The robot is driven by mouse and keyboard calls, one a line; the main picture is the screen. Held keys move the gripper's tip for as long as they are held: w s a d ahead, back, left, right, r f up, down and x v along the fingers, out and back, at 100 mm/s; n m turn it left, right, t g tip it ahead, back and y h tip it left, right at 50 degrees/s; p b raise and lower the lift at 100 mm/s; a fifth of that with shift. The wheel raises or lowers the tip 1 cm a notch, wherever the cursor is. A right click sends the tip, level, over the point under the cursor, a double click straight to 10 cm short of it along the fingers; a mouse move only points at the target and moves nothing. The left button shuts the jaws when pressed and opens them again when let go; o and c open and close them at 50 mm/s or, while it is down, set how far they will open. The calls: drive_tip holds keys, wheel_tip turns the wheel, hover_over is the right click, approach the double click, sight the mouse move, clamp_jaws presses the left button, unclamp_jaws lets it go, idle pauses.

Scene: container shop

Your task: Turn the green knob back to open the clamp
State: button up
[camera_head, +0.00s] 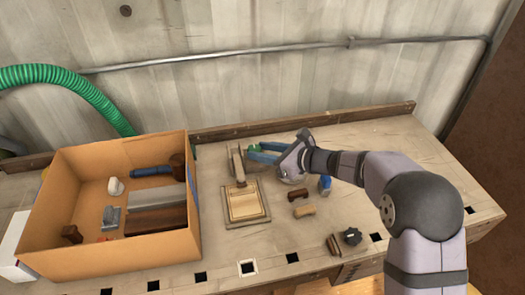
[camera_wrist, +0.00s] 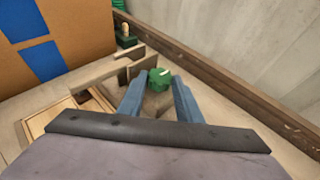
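The green knob (camera_wrist: 159,78) shows in the wrist view with a pale mark on its face. It sits between the tips of my gripper's two blue fingers (camera_wrist: 158,88). The fingers stand apart, with gaps seen beside the knob; I cannot tell whether either one touches it. Grey-brown clamp parts (camera_wrist: 108,76) lie left of the knob. In the head view the clamp (camera_head: 237,166) stands upright behind a framed pale wooden piece (camera_head: 244,204). My gripper (camera_head: 253,152) reaches in from the right, low over the bench, and its fingers mostly hide the knob there.
An open cardboard box (camera_head: 110,260) holding tools and blocks stands left of the clamp. A wooden rail (camera_head: 370,112) and the wall bound the bench's back.

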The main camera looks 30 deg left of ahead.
drive_tip(key=shift+w+n+g+p, duration=0.15)
drive_tip(key=shift+n+g+p, duration=0.3)
drive_tip(key=shift+p, duration=0.2)
drive_tip(key=shift+w+g, duration=0.1)
drive_tip(key=shift+g, duration=0.15)
drive_tip(key=shift+w+n+g+p, duration=0.2)
drive_tip(key=shift+n+g+p, duration=0.6)
drive_tip(key=shift+n+g, duration=0.3)
drive_tip(key=shift+f+n+g, duration=0.1)
drive_tip(key=shift+n+g, duration=0.2)
drive_tip(key=shift+n, duration=0.05)
drive_tip(key=shift+w+n+g+h, duration=0.2)
drive_tip(key=shift+n+g+h, duration=0.25)
drive_tip(key=shift+g, duration=0.25)
drive_tip(key=shift+w+a+n+g+b, duration=0.15)
drive_tip(key=shift+n+g+b, duration=0.35)
drive_tip(key=shift+n+g, duration=0.3)
drive_tip(key=o, duration=0.8)
